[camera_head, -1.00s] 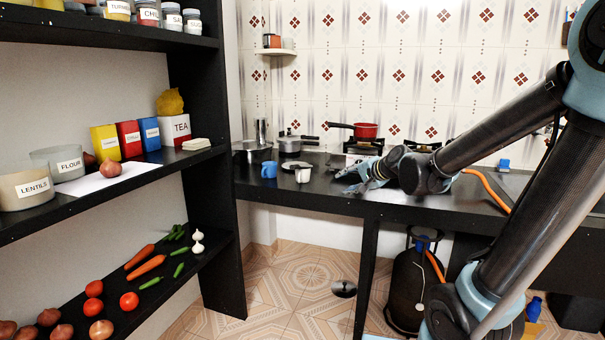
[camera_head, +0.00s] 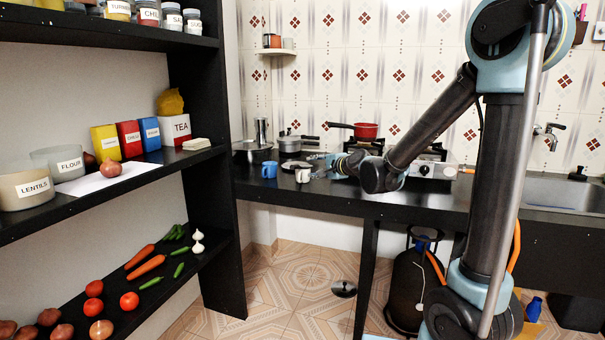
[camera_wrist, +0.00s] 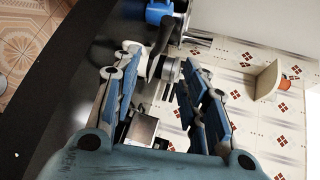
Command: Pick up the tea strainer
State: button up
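My gripper (camera_head: 328,163) is low over the dark counter, just right of the white cup (camera_head: 303,174). In the wrist view, my gripper (camera_wrist: 160,62) has its two blue fingers spread apart. A dark, curved handle-like piece (camera_wrist: 160,45) shows between and beyond the fingertips, with pale metal close by. I cannot tell whether it belongs to the tea strainer. A small grey shape (camera_head: 291,164) lies by the white cup in the head view and may be the strainer, partly hidden. Nothing is visibly held.
A blue cup (camera_head: 270,169) stands left of the white cup, and also shows in the wrist view (camera_wrist: 158,12). A lidded steel pot (camera_head: 290,146) stands behind. A red pan (camera_head: 365,130) sits on the stove (camera_head: 424,170). A black shelf (camera_head: 208,200) is at left.

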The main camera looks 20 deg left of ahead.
aim_at(299, 167)
jog(key=shift+x, duration=6)
jog(key=shift+w+d, duration=0.15)
grip_shut()
